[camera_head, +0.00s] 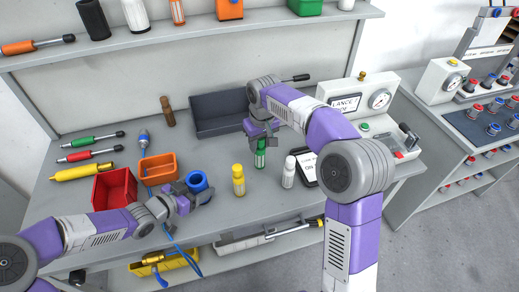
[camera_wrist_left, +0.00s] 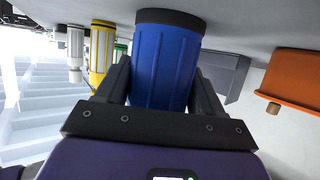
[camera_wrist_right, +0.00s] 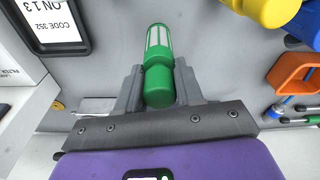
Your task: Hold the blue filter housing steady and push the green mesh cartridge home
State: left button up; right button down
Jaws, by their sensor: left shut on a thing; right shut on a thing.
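The blue filter housing (camera_head: 197,181) is a ribbed cylinder with a dark rim, standing on the bench near its front. My left gripper (camera_head: 183,195) is shut around it; in the left wrist view the housing (camera_wrist_left: 165,60) sits between both fingers. The green mesh cartridge (camera_head: 260,155) has a green body with pale mesh windows. My right gripper (camera_head: 262,138) is shut on its upper part and holds it upright, to the right of and behind the housing, apart from it. The cartridge also shows between the fingers in the right wrist view (camera_wrist_right: 158,70). Whether it touches the bench is unclear.
A yellow cartridge (camera_head: 238,180) stands between housing and green cartridge; a white one (camera_head: 288,172) stands to the right. An orange bin (camera_head: 158,168) and red bin (camera_head: 114,189) lie left. A dark tray (camera_head: 218,115) is behind. A code display (camera_head: 306,168) lies right.

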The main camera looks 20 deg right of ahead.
jog(key=r, duration=0.4)
jog(key=a+r, duration=0.1)
jog(key=r, duration=0.2)
jog(key=shift+a+r, duration=0.1)
jog(key=a+r+n, duration=0.2)
jog(key=a, duration=0.7)
notch_tip(320, 180, up, 2)
jog(key=n, duration=0.3)
send_over(199, 188)
jog(key=w, duration=0.3)
jog(key=shift+a+f+y, duration=0.15)
jog(key=shift+f, duration=0.5)
jog(key=shift+a+f+y, duration=0.1)
jog(key=shift+f+y, duration=0.05)
jog(key=shift+f, duration=0.5)
jog(key=shift+f, duration=0.15)
jog(key=shift+f, duration=0.9)
jog(key=shift+f, duration=0.15)
jog(key=shift+f, duration=2.1)
jog(key=shift+f, duration=0.25)
